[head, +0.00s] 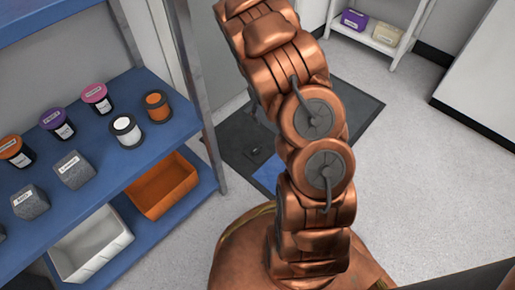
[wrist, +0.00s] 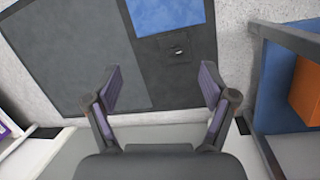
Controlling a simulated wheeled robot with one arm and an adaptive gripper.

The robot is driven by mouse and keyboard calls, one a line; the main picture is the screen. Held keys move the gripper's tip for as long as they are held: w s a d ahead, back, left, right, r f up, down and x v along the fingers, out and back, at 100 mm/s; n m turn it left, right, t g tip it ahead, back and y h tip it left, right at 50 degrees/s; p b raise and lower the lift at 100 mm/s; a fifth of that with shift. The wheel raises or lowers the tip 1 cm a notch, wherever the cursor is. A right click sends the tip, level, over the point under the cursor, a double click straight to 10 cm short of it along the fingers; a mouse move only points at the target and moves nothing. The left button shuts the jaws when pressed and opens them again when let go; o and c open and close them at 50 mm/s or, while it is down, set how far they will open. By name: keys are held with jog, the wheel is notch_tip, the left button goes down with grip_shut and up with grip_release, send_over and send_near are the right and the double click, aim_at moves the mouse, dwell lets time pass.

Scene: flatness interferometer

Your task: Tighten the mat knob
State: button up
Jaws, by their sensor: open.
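The dark mat (head: 362,106) lies on the floor behind my arm, which hides part of it in the head view. It also shows in the wrist view (wrist: 60,45). A small dark knob (wrist: 179,49) sits on the mat's darker strip, just below a blue patch (wrist: 168,16). In the head view the knob (head: 256,151) is a tiny dark spot left of my arm. My gripper (wrist: 163,88) is open and empty, its purple-padded fingers spread apart. The knob appears beyond the gap between them, toward the right finger, and apart from both. The head view does not show my gripper.
A blue shelf (head: 185,128) on the left holds several lidded jars and grey blocks. Its lower level has an orange bin (head: 165,188) and a white bin (head: 92,243). A white rack (head: 386,46) stands at the back. Speckled floor (head: 420,165) is clear on the right.

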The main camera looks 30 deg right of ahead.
jog(key=w+d+f+n, duration=0.1)
jog(key=w+f, duration=0.1)
jog(key=f, duration=0.4)
jog(key=w+d+f, duration=0.2)
jog(key=f, duration=0.4)
jog(key=n+t+y+b, duration=0.1)
jog(key=t+y, duration=0.1)
send_over(257, 148)
notch_tip(257, 148, down, 12)
jog(key=shift+r, duration=0.15)
jog(key=shift+f+b, duration=2.3)
jog(key=shift+f, duration=1.65)
jog(key=c, duration=1.1)
jog(key=shift+d, duration=0.1)
jog(key=shift+c, duration=0.3)
